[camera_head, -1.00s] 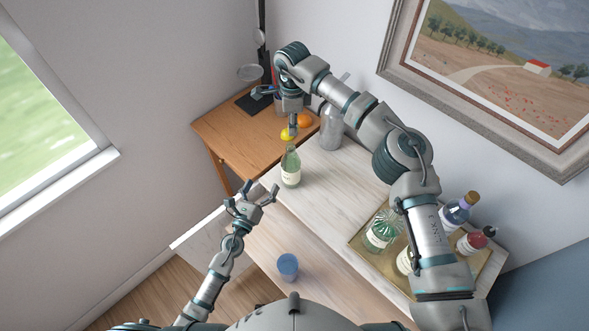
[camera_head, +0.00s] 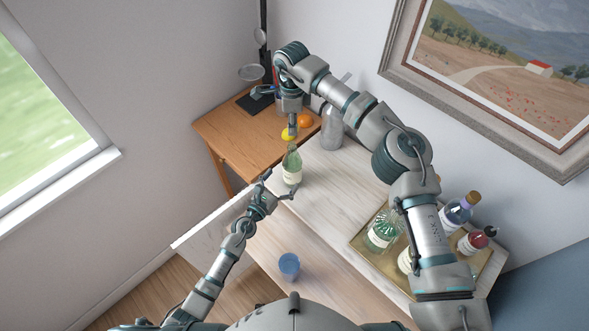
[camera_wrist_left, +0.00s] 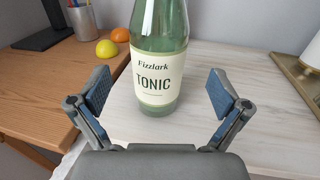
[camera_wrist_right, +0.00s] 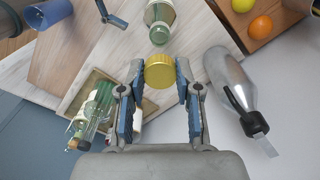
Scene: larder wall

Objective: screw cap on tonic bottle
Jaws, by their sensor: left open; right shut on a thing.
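The green tonic bottle (camera_head: 291,165) stands upright and open-topped on the pale wooden counter; its label faces my left gripper in the left wrist view (camera_wrist_left: 158,75). My left gripper (camera_head: 279,185) is open, and its fingers point at the bottle from either side without touching it. My right gripper (camera_head: 292,134) points down above the bottle. In the right wrist view it is shut on a yellow, ridged cap (camera_wrist_right: 160,72), apart from the bottle's mouth (camera_wrist_right: 159,34). The cap is hard to make out in the head view.
A lemon (camera_wrist_left: 106,48) and an orange (camera_head: 305,121) lie on the brown side table (camera_head: 225,130). A tray (camera_head: 357,240) with several bottles is at right. A blue cup (camera_head: 289,266) stands on the lower surface.

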